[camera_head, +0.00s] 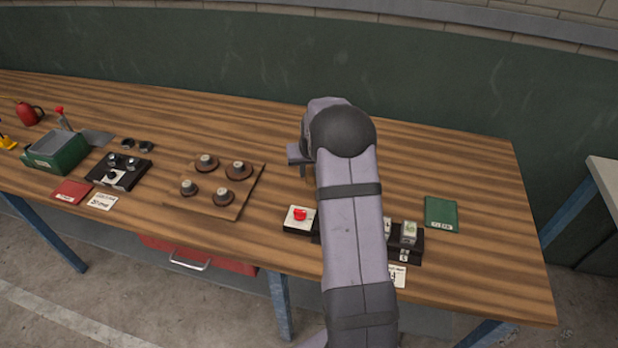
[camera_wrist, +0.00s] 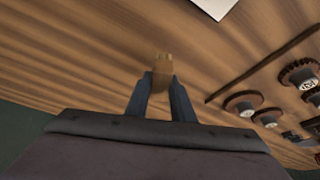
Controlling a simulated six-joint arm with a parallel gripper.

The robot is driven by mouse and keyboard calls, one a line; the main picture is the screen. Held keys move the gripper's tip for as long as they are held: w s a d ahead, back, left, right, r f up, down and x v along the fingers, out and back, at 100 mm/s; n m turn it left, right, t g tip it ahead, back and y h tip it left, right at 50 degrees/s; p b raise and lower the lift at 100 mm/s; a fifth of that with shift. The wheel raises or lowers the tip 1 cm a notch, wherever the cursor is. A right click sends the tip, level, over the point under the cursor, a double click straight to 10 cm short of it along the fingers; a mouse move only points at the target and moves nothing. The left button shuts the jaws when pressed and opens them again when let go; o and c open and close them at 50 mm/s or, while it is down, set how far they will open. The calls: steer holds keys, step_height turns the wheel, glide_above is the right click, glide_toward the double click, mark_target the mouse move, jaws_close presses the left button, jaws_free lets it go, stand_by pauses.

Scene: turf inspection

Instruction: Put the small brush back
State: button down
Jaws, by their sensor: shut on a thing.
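My gripper (camera_wrist: 160,88) is shut on a small tan piece (camera_wrist: 162,66) with a notched end, probably the small brush, held over the wooden bench. Only its tip shows between the two dark fingers; the rest is hidden. In the head view my gripper (camera_head: 300,162) is at the left of my arm, above the bench behind the red button box, and its held piece is mostly hidden by the arm. I cannot make out the brush's resting place; my arm covers part of a black holder (camera_head: 416,248) at the right.
A board (camera_head: 222,209) with several round brown pieces lies left of my gripper. A red button box (camera_head: 298,226) stands near the front. A green booklet (camera_head: 440,214), a green box (camera_head: 57,152) and a black tray (camera_head: 119,171) are on the bench (camera_head: 465,165). The back middle is clear.

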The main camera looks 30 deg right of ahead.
mark_target(309, 178)
steer(key=shift+f+p, duration=0.6)
steer(key=shift+f, duration=1.3)
steer(key=shift+f, duration=0.15)
steer(key=c, duration=1.5)
jaws_free()
steer(key=shift+c, duration=0.2)
steer(key=shift+s+r, duration=0.1)
steer(key=shift+r, duration=0.45)
steer(key=b+v, duration=0.3)
steer(key=v, duration=0.8)
steer(key=shift+s+r, duration=0.1)
steer(key=shift+s, duration=0.1)
